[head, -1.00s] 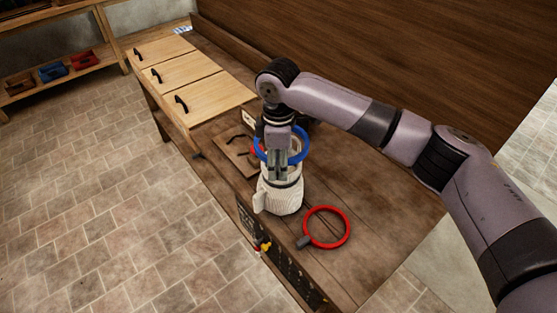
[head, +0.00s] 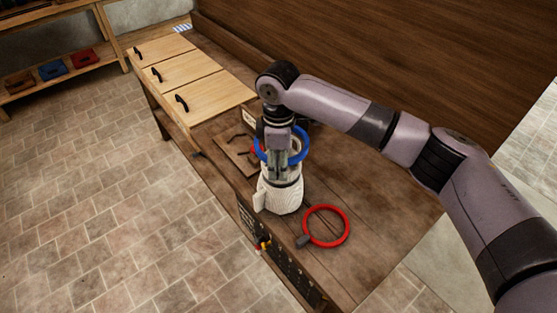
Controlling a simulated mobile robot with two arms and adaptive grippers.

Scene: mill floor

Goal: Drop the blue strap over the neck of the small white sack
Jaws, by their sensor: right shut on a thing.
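The small white sack (head: 281,198) stands upright on the wooden bench. The blue strap (head: 303,150) is a ring held by my right gripper (head: 279,176), which points down just above the sack. My right gripper is shut on the strap. The strap shows at the level of the gripper, above the sack's neck; from this angle I cannot tell whether it is around the neck. The gripper hides part of the strap and of the sack's top. My left gripper is not in view.
A red ring strap (head: 345,229) with a grey buckle lies on the bench (head: 375,250) right of the sack. Wooden boxes with black handles (head: 205,97) line the far left. The bench's right side is clear.

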